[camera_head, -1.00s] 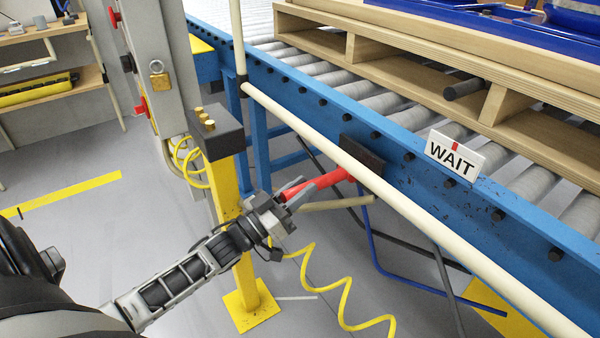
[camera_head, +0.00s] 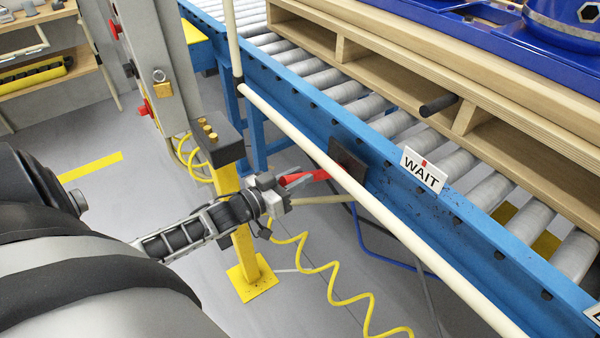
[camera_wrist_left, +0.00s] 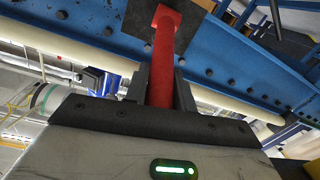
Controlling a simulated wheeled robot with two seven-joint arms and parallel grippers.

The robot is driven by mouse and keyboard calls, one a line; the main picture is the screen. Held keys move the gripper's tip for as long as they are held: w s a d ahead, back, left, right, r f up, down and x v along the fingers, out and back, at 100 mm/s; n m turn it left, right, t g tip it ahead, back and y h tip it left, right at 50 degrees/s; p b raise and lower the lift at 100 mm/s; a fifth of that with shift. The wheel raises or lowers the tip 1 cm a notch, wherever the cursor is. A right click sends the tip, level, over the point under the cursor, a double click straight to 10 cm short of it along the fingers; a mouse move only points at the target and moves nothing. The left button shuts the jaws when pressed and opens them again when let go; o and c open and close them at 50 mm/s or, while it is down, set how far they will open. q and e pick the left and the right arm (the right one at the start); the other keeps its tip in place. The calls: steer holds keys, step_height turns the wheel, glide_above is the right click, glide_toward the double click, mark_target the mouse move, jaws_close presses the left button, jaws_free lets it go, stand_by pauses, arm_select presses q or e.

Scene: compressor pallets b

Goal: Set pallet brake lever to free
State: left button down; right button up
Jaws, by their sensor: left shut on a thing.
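The red brake lever (camera_head: 318,175) sticks out from a dark plate (camera_head: 348,159) on the side of the blue conveyor frame. My left gripper (camera_head: 294,182) is shut on the lever's outer end, below the cream rail. In the left wrist view the red lever (camera_wrist_left: 163,62) runs from its pivot on the dark plate down between the two dark fingers (camera_wrist_left: 160,88). The lever's end is hidden by the gripper. A white WAIT sign (camera_head: 424,170) with a red mark stands on the conveyor edge. My right gripper is not seen.
A wooden pallet (camera_head: 440,75) with a blue load sits on the rollers. A cream rail (camera_head: 360,195) runs in front of the conveyor. A yellow post (camera_head: 243,230) stands close behind my left arm, with a coiled yellow hose (camera_head: 330,272) beside it.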

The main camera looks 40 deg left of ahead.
arm_select(q)
steer(key=c, duration=1.2)
jaws_free()
steer(key=shift+o, duration=0.2)
steer(key=v, duration=1.6)
